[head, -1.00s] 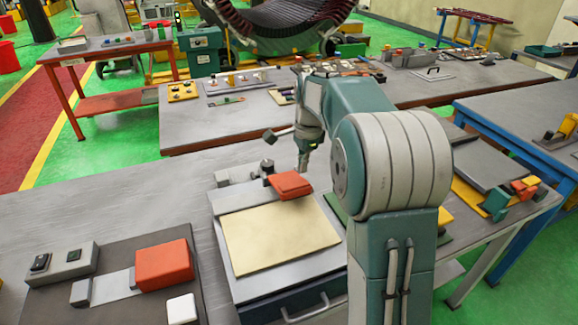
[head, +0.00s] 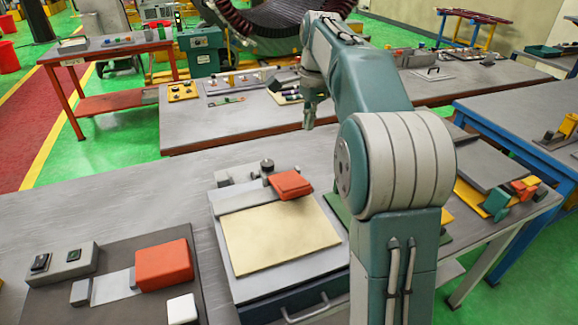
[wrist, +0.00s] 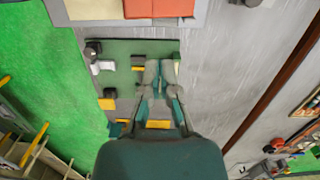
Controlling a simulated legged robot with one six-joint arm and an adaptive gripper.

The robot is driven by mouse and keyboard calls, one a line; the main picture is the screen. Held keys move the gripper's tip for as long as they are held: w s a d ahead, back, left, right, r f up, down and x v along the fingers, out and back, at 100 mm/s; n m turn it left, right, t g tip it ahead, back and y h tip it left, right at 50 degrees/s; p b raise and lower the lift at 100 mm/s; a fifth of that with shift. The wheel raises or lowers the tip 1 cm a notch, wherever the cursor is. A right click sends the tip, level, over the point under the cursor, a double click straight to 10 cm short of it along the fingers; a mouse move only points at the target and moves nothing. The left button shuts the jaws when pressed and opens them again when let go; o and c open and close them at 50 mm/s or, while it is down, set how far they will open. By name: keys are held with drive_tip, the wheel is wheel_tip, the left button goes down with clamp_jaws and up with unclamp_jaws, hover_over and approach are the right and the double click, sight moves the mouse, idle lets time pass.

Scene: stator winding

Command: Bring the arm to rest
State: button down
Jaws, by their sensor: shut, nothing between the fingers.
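My gripper (head: 308,122) is raised above the far side of the near workbench and hangs clear of everything on it. In the wrist view my gripper (wrist: 158,75) shows its two fingers close together with nothing held. The green board (wrist: 130,75) with small blocks lies below the fingers in that view. My arm stands bent on the right of the picture and hides part of the bench behind it.
A cream pad (head: 280,234) with a red block (head: 290,184) lies on the near bench. A larger red block (head: 164,264) sits on a dark plate at the left. A second bench (head: 225,132) with small parts stands behind. Bare grey bench top (head: 130,205) lies at the left.

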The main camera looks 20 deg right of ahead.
drive_tip(key=s+a+f+n+t, duration=0.1)
drive_tip(key=s+a+n, duration=0.3)
drive_tip(key=s, duration=0.3)
drive_tip(key=s+a+n+t+h, duration=0.1)
drive_tip(key=s+a+n+t, duration=0.2)
drive_tip(key=s, duration=0.4)
drive_tip(key=s+a+f+n, duration=0.1)
drive_tip(key=s+a+n, duration=0.35)
drive_tip(key=s, duration=0.25)
drive_tip(key=s+f+n+t, duration=0.1)
drive_tip(key=s+f+n, duration=0.4)
drive_tip(key=s, duration=0.2)
drive_tip(key=shift+a+f+n+t, duration=0.35)
drive_tip(key=shift+a+f+t, duration=0.05)
drive_tip(key=shift+w, duration=0.1)
